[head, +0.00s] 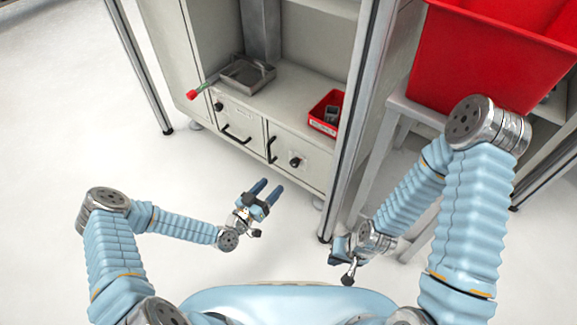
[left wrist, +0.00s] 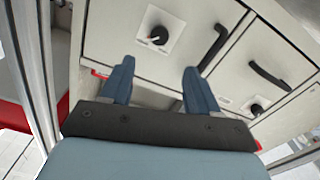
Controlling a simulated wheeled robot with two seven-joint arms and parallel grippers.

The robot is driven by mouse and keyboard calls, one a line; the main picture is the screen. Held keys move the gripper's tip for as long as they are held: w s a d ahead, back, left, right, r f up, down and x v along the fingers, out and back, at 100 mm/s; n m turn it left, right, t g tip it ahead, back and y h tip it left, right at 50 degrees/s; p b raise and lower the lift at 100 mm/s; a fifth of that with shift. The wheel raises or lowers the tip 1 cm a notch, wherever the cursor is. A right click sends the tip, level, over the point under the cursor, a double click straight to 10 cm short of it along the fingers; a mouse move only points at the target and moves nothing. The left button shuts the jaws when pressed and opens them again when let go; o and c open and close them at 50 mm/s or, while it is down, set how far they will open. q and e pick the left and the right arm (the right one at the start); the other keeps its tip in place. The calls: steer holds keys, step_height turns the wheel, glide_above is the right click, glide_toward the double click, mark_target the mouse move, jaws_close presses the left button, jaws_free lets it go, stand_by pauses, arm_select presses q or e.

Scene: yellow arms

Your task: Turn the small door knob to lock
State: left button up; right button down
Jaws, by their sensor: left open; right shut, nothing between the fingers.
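A small black knob (head: 295,162) sits on the right door of the low grey cabinet. In the left wrist view this knob (left wrist: 158,36) shows on a white plate, beyond and between my fingertips. A second black knob (head: 218,106) is on the left door; it also shows in the left wrist view (left wrist: 257,108). My left gripper (head: 271,184) is open and empty, in front of the right door and apart from the knob. It also shows in the left wrist view (left wrist: 159,63). My right gripper (head: 338,248) is shut and empty, low beside a metal post.
Black handles (head: 236,135) (head: 271,150) stick out from the doors. A grey metal tray (head: 247,73) and a small red bin (head: 325,112) are on the cabinet top. The metal post (head: 347,130) and a large red tub (head: 490,55) stand at right. White floor is clear at left.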

mark_target(292, 164)
arm_select(q)
steer(key=x, duration=1.1)
steer(key=shift+w+d, duration=0.2)
